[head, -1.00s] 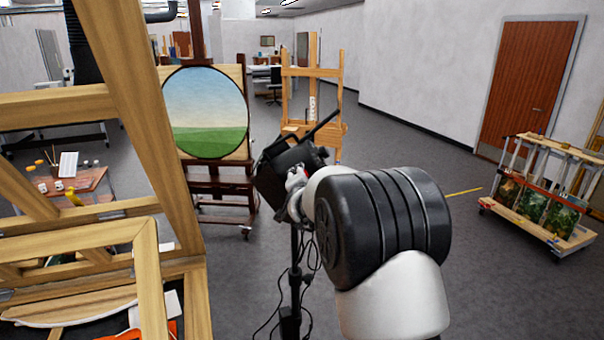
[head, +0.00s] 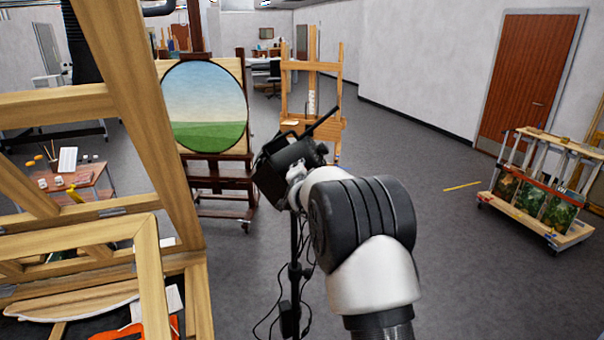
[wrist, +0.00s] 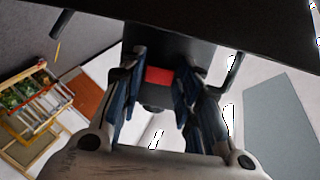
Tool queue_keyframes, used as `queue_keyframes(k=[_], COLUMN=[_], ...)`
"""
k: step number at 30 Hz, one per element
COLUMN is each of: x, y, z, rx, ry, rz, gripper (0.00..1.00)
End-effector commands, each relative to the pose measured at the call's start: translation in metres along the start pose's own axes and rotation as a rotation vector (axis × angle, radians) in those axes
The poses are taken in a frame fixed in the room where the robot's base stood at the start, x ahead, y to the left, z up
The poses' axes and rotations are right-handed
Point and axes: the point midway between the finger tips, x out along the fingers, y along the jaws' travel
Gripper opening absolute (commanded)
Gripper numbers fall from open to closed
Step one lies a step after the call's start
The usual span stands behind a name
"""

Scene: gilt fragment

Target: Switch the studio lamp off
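The studio lamp (head: 284,163) is a black box-shaped head with flaps, on a thin black stand with hanging cables, in the middle of the head view. My gripper (head: 297,180) is at the near side of the lamp head, largely hidden behind my arm. In the wrist view my gripper (wrist: 158,92) is open, its two dark fingers apart with nothing held. A red switch-like patch (wrist: 159,75) on the lamp's dark housing shows between the fingers. Whether a finger touches it, I cannot tell. The lamp's lit face is turned away from view.
A large wooden easel frame (head: 138,120) stands close on the left. Behind the lamp are an easel with a round landscape painting (head: 205,108) and a pale wooden easel (head: 312,115). A wheeled painting rack (head: 535,190) stands right.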

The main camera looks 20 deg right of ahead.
Motion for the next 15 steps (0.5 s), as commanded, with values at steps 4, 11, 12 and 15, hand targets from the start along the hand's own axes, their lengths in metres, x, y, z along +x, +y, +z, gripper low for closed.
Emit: queue_keyframes(k=[4,11,12,15], x=[-0.0001,-0.0001,-0.0001,0.0002], y=[-0.0001,-0.0001,-0.0001,0.0006], z=[0.0000,0.0000,0.0000,0.0003], rx=[0.000,0.000,0.000,0.000], ry=[0.000,0.000,0.000,0.000], rz=[0.000,0.000,0.000,-0.003], gripper=[0.19,0.03,0.03,0.03])
